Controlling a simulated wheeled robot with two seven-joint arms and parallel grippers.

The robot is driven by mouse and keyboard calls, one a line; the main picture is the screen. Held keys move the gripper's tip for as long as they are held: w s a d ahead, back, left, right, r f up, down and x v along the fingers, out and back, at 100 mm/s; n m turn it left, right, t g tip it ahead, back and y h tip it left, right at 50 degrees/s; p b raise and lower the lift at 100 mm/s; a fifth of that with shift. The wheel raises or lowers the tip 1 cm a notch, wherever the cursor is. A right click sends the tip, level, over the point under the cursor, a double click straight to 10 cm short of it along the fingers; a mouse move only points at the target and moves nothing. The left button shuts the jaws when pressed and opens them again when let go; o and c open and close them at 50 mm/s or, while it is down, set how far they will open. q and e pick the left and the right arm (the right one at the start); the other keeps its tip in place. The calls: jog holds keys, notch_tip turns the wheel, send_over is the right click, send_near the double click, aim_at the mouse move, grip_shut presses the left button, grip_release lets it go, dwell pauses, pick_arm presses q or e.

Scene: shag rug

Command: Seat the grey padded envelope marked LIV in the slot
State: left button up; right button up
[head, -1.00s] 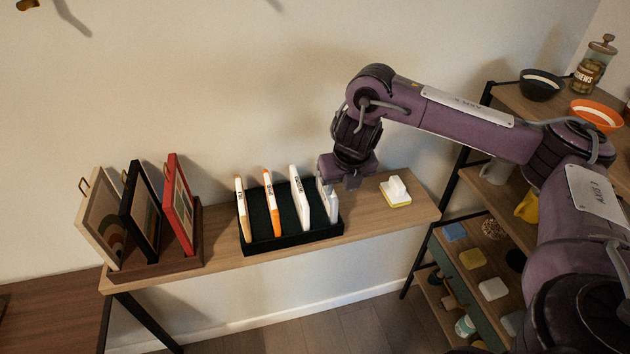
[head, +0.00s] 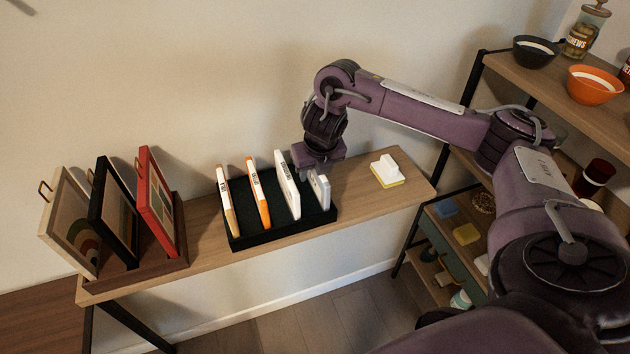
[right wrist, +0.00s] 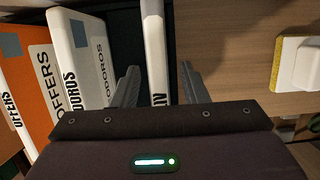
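The grey padded envelope marked LIV (head: 321,190) stands on edge in the rightmost place of the black slotted rack (head: 285,230). In the right wrist view the envelope (right wrist: 154,45) shows edge-on with the end of its lettering, its lower part hidden by my gripper body. My right gripper (head: 321,172) is at the envelope's top. Its fingers (right wrist: 160,88) straddle the envelope, with a visible gap on the right side and a very narrow one on the left. How deep the envelope sits is hidden. My left gripper is not in view.
Several other labelled envelopes, white and orange (head: 259,192), stand left of it in the rack. Framed pictures (head: 157,203) stand in a wooden holder further left. A white block on a yellow base (head: 386,171) lies to the right. A shelf unit with bowls (head: 595,86) stands at far right.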

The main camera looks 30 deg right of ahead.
jog(key=shift+f, duration=0.1)
grip_shut()
dwell(0.4)
